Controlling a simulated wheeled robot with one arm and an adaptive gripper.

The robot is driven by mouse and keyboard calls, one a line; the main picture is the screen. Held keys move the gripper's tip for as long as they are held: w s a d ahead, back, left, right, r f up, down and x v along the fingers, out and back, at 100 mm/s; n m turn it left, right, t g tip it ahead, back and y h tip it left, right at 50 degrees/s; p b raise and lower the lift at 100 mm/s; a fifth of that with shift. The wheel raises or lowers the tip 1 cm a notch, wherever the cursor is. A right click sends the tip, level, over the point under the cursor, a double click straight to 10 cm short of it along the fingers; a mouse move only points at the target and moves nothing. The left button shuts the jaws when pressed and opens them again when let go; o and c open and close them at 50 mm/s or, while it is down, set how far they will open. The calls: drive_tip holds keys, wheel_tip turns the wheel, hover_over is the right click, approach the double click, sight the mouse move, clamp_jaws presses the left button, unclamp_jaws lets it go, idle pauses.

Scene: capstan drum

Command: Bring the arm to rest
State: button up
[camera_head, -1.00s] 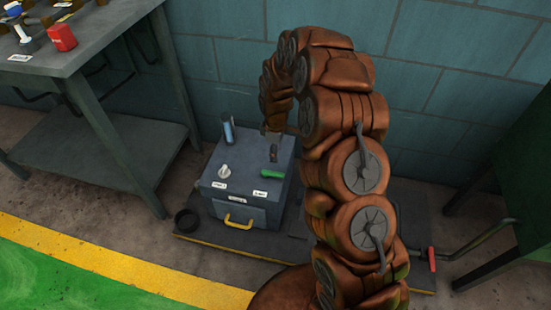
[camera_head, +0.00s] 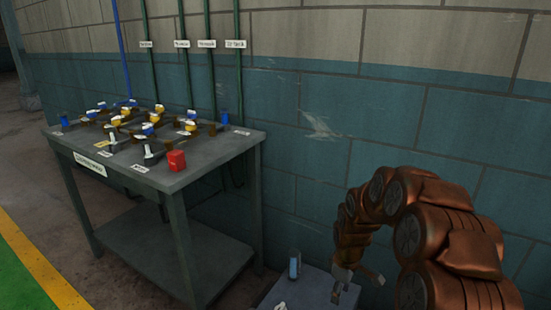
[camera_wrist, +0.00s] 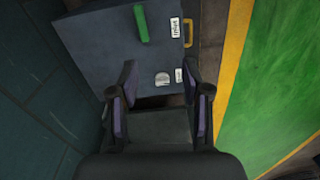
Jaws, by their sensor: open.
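My gripper (camera_wrist: 160,78) is open, its two dark fingers spread apart with nothing between them. In the wrist view it hangs over a dark grey box (camera_wrist: 95,55). A green bar (camera_wrist: 141,24) and a white knob (camera_wrist: 162,79) are on the box top, ahead of and between the fingers in the picture. In the head view my gripper (camera_head: 358,284) hangs at the end of my bent copper-coloured arm, above the box top (camera_head: 312,290). Only part of the box shows there, at the bottom edge.
The wall (camera_head: 320,130) is close behind. A green floor area (camera_wrist: 275,80) with a yellow border is open.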

drive_tip(key=s+a+r+m+p, duration=0.15)
drive_tip(key=s+r+p, duration=0.45)
drive_tip(key=r, duration=0.6)
drive_tip(key=s+r+m+p, duration=0.35)
drive_tip(key=s+r, duration=0.55)
drive_tip(key=r, duration=0.4)
drive_tip(key=s+r+m+g+p, duration=0.1)
drive_tip(key=s+r+m+p, duration=0.4)
drive_tip(key=s+r+p, duration=0.8)
drive_tip(key=s+r, duration=0.4)
drive_tip(key=s, duration=0.4)
drive_tip(key=shift+s+d+r+g, duration=0.15)
drive_tip(key=shift+s+r+g, duration=0.05)
drive_tip(key=shift+s+g, duration=0.15)
drive_tip(key=shift+d, duration=0.1)
